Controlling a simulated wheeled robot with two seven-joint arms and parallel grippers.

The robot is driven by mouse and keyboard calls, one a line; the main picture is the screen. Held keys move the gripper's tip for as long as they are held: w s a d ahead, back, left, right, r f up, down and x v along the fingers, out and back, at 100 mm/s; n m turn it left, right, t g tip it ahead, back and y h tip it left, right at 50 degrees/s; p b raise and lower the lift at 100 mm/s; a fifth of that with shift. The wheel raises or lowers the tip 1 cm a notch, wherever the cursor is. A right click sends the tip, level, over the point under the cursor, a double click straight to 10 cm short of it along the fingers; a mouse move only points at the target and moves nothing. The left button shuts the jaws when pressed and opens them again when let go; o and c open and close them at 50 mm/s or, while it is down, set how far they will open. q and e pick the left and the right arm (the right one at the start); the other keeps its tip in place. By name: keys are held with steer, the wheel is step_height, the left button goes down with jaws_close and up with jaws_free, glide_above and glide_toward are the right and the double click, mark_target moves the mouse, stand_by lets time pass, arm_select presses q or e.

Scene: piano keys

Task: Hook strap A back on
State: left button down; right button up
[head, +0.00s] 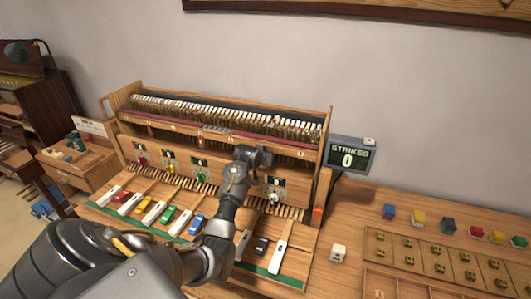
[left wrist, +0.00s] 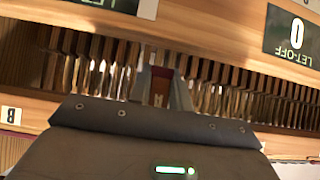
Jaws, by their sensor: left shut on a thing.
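My left gripper (head: 258,155) reaches across the keys to the front of the wooden piano action model (head: 175,130). In the left wrist view my left gripper (left wrist: 161,90) has its fingers closed on a small dark-red piece (left wrist: 159,92). I cannot tell whether this piece is strap A, or whether it touches a hook. Behind it runs a row of wooden action parts (left wrist: 95,70) with pale strips between them. My arm and hand hide the middle of the model in the head view. My right gripper is not in view.
A sign reading STRIKES 0 (head: 347,157) stands at the model's right end. White keys, some with coloured blocks such as a blue one (head: 196,224), lie in front. A white cube (head: 338,253) and a compartment tray (head: 440,265) are on the right.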

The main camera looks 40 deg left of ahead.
arm_select(q)
steer(key=shift+s+d+g+h, duration=0.15)
steer(key=shift+s+g+h, duration=0.3)
steer(key=shift+g, duration=0.75)
steer(key=c, duration=1.3)
jaws_free()
steer(key=shift+b+v, duration=1.6)
steer(key=shift+v, duration=3.75)
steer(key=shift+d, duration=0.1)
